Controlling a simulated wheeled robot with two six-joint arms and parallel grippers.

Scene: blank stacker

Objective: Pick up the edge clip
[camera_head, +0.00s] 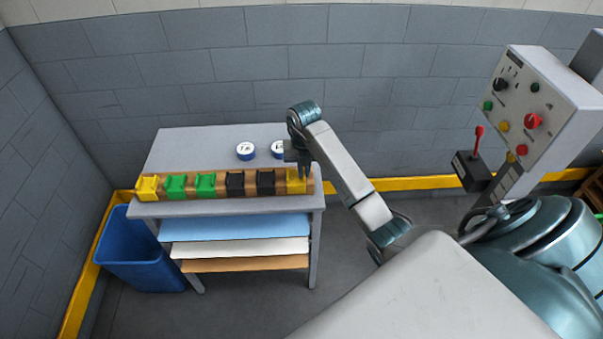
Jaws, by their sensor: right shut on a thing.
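A row of edge clips sits on a wooden strip (221,190) along the front edge of the grey table. From left to right there is a yellow clip (147,187), two green clips (175,186) (206,184), two black clips (235,184) (266,183) and a yellow clip (296,184) at the right end. My right gripper (303,174) points down at the right-end yellow clip and is shut on it. The clip appears still at its place on the strip; whether it is lifted cannot be told. My left gripper is not in view.
Blue, white and tan sheets (240,228) lie on shelves below. A blue bin (140,262) stands left. A control box (535,110) with a red lever stands right.

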